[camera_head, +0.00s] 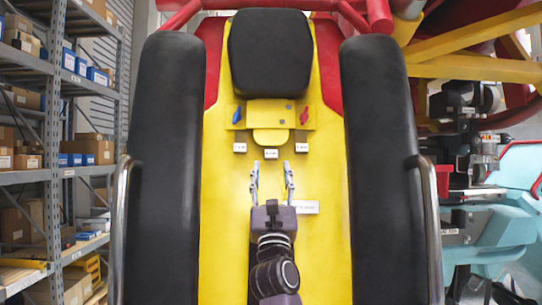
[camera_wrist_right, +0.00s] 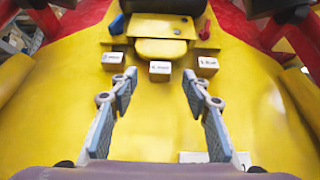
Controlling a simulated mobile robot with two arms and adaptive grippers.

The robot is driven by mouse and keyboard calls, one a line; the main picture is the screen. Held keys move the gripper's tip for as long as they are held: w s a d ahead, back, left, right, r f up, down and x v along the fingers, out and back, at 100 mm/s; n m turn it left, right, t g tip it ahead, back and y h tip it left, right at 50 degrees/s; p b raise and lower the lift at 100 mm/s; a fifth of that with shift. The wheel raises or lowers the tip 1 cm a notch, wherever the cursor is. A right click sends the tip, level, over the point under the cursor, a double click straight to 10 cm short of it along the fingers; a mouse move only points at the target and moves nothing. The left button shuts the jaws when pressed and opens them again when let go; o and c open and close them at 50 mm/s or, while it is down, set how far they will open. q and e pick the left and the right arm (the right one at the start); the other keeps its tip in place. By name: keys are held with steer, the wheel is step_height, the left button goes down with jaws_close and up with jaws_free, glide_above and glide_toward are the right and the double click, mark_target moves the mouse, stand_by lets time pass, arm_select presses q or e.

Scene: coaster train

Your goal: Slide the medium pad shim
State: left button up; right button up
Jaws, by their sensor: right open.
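Three small blocks with white labelled faces stand in a row on the yellow seat panel: a left block (camera_head: 239,147), a middle block (camera_head: 271,153) and a right block (camera_head: 301,147). The labels are too small to read surely, so I cannot confirm which is the medium pad shim. My right gripper (camera_head: 271,168) is open and empty, its fingers pointing up the panel at the middle block. In the right wrist view the middle block (camera_wrist_right: 160,71) appears between the spread fingertips (camera_wrist_right: 160,76); I see no contact. My left gripper is not in view.
A yellow bracket (camera_head: 270,137) with blue and red levers sits just beyond the blocks, below a black headrest (camera_head: 270,52). Black padded bars (camera_head: 170,170) flank the panel. A white plate (camera_head: 305,207) lies right of my gripper. Shelving (camera_head: 55,140) stands left.

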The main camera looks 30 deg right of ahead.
mark_target(271, 156)
steer(key=p+x, duration=0.1)
steer(key=x, duration=0.3)
steer(key=shift+r, duration=0.1)
steer(key=shift+w+d+r, duration=0.25)
steer(key=shift+w, duration=0.2)
steer(key=shift+s, duration=0.1)
jaws_close()
